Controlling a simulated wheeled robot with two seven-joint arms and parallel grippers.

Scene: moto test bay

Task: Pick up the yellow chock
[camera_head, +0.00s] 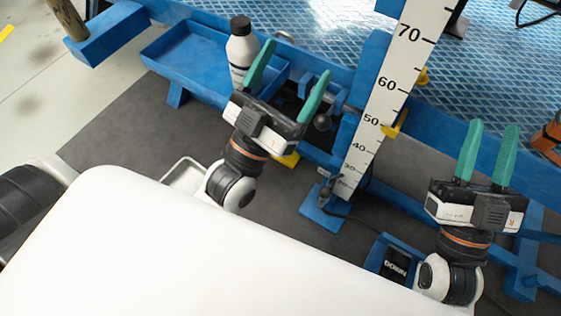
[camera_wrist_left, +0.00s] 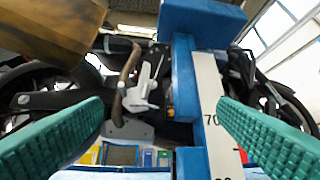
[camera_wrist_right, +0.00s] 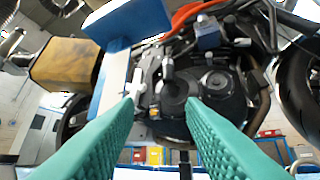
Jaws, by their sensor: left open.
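A yellow piece that looks like the chock (camera_head: 288,160) shows low behind my left gripper in the head view. The gripper and wrist hide most of it, so its full shape cannot be told. My left gripper (camera_head: 297,60) is open and empty, its green fingers wide apart, above the blue frame. My right gripper (camera_head: 491,127) is at the right of the head view, its fingers apart with nothing between them. Neither wrist view shows the chock clearly.
A tall white ruler (camera_head: 375,120) with yellow pointers stands right of my left gripper. A blue DOWN pedal (camera_head: 395,262) is near my right wrist. A motorcycle (camera_wrist_right: 215,85) shows in the right wrist view.

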